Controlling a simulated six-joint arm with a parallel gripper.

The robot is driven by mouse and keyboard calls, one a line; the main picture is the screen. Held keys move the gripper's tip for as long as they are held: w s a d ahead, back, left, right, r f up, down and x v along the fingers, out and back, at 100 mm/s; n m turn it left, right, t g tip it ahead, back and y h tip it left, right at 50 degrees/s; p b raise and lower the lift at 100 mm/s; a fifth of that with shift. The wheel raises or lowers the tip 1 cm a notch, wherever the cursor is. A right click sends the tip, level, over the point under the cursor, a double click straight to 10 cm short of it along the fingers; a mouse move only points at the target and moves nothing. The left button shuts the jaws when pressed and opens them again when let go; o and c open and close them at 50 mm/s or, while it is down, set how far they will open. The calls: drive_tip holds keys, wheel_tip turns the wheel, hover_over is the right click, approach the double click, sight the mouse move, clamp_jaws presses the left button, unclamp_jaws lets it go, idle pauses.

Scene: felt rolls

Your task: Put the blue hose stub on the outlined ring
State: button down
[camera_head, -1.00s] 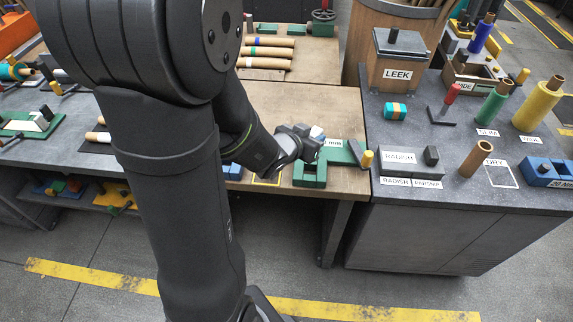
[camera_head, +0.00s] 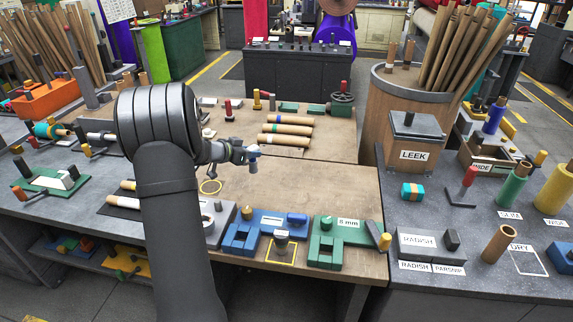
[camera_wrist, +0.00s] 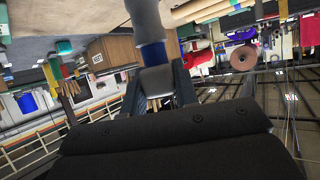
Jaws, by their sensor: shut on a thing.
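My gripper (camera_head: 243,154) is shut on the blue hose stub (camera_head: 253,153) and holds it in the air above the wooden table. In the wrist view the stub's blue part (camera_wrist: 153,54) sits at the fingertips of my gripper (camera_wrist: 157,80), with a pale grey length beyond it. The outlined ring, a thin yellow circle (camera_head: 210,179), lies bare on the table, below and to the left of the gripper in the head view. Part of the stub between the fingers is hidden.
A blue fixture (camera_head: 240,240) and a green fixture (camera_head: 325,254) stand along the front edge, with a yellow square outline (camera_head: 281,263) between them. Several cardboard rolls (camera_head: 287,129) lie behind. The table (camera_head: 335,188) right of the ring is clear.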

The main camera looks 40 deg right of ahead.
drive_tip(key=w+a+f, duration=0.3)
drive_tip(key=w+a, duration=0.8)
drive_tip(key=a, duration=0.1)
drive_tip(key=shift+f, duration=0.15)
drive_tip(key=shift+w, duration=0.1)
drive_tip(key=shift+f, duration=3)
drive_tip(key=shift+f, duration=0.5)
drive_tip(key=c, duration=1.1)
unclamp_jaws()
drive_tip(key=shift+o, duration=0.2)
drive_tip(key=v, duration=1.7)
drive_tip(key=shift+s, duration=0.35)
drive_tip(key=shift+a, duration=0.15)
